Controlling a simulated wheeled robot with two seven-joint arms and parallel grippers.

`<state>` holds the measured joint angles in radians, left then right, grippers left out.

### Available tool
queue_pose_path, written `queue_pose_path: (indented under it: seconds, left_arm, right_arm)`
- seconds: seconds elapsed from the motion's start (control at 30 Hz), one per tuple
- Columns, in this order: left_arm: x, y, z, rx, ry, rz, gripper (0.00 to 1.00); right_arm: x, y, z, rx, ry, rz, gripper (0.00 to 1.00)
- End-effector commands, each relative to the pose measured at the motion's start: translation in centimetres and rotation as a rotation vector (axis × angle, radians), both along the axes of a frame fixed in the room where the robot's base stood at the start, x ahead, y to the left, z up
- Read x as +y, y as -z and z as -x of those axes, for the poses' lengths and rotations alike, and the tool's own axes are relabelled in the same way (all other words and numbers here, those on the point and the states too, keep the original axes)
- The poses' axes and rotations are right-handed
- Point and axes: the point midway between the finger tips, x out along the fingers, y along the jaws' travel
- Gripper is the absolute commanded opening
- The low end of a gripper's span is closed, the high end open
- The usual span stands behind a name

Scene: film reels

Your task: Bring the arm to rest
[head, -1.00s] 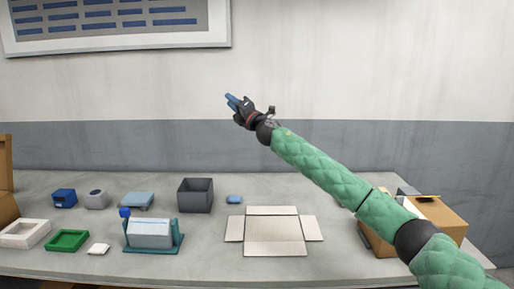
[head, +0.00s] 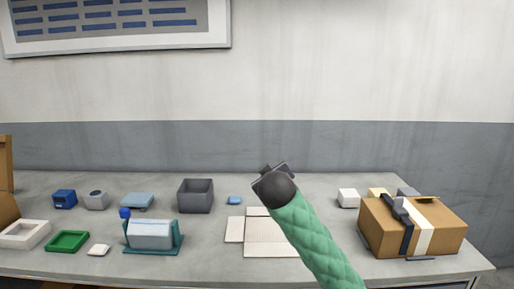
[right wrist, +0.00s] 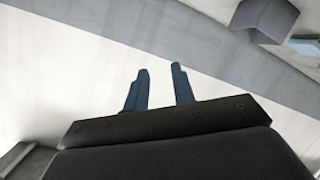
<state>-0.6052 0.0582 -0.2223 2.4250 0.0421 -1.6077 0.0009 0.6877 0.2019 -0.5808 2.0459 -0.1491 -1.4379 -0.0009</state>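My right arm (head: 315,240) comes up from the lower edge of the head view, raised in front of the table. Its black wrist (head: 274,186) hides the fingers there. In the right wrist view the two blue fingers of my right gripper (right wrist: 160,82) stand apart with nothing between them, so it is open and empty. They point toward the grey and white wall. My left gripper is in neither view.
The table (head: 330,195) holds a flat unfolded carton (head: 265,238), partly behind my arm. A taped cardboard box (head: 445,228) stands right. A dark grey bin (head: 195,196), a teal stand (head: 153,236) and a green tray (head: 67,241) stand left.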

Motion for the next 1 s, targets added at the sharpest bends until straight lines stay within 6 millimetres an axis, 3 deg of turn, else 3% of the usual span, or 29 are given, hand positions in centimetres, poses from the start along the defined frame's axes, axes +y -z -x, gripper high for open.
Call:
queue_pose_path:
  seconds: [0.1, 0.3, 1.0]
  left_arm:
    - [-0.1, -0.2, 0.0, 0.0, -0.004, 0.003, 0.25]
    - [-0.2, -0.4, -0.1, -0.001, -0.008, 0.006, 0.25]
    - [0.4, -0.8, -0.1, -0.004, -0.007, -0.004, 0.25]
  right_arm:
    - [-1.0, 4.0, 3.3, 0.11, 0.0, -0.061, 0.25]
    - [-2.5, 9.5, 8.5, 0.256, -0.004, -0.144, 0.25]
    - [-7.8, 25.3, 25.2, 0.571, 0.055, -0.364, 0.25]
